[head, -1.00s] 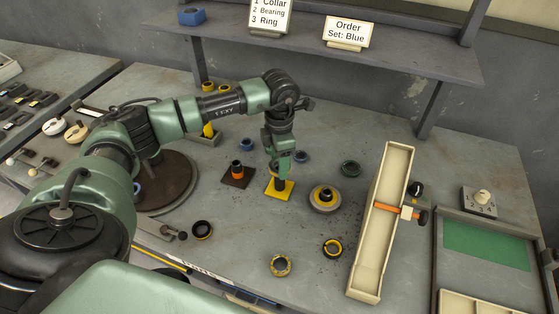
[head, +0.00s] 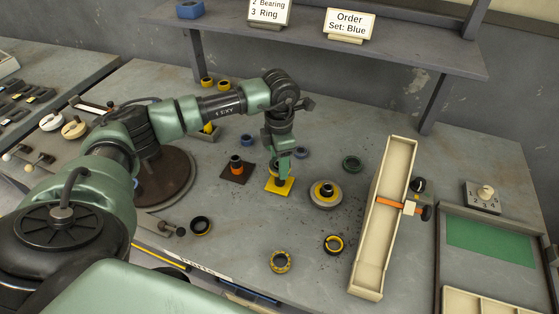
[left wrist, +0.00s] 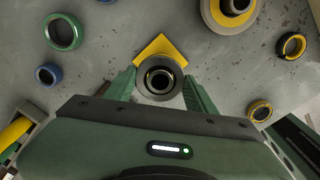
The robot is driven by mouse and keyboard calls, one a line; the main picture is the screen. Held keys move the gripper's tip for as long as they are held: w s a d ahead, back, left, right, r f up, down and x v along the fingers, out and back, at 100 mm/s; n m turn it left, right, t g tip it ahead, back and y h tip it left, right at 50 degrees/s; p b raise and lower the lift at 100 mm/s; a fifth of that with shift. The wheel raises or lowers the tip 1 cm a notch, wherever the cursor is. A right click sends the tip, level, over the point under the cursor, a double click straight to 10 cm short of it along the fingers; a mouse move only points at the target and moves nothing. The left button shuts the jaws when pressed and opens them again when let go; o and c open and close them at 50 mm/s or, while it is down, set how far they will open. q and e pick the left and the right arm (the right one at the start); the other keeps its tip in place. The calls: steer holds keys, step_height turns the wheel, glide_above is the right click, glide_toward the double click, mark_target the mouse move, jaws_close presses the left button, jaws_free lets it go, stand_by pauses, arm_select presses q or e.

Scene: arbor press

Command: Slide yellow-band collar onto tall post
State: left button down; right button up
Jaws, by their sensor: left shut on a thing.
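My left gripper (head: 282,176) points down over a yellow square plate (head: 271,187) and is shut on a dark collar (head: 280,181). In the left wrist view, the dark round collar (left wrist: 148,91) sits between the two fingers, above the yellow plate (left wrist: 158,46). A dark round centre shows inside its bright rim. I see no clear yellow band on it, and the fingers hide its sides. Whether the collar is around the post or just above it, I cannot tell. My right gripper is not in view.
A brown plate (head: 232,179) with an orange-banded piece (head: 236,166) stands just left. A grey disc with a yellow ring (head: 325,194) is close at right. Loose rings (head: 281,262) lie in front. A long cream tray (head: 366,270) stands further right.

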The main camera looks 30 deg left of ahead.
arm_select(q)
steer(key=shift+c, duration=2.1)
jaws_free()
steer(key=o, duration=0.4)
steer(key=shift+r, duration=0.15)
steer(key=shift+r+p, duration=2.35)
steer(key=shift+r, duration=1.55)
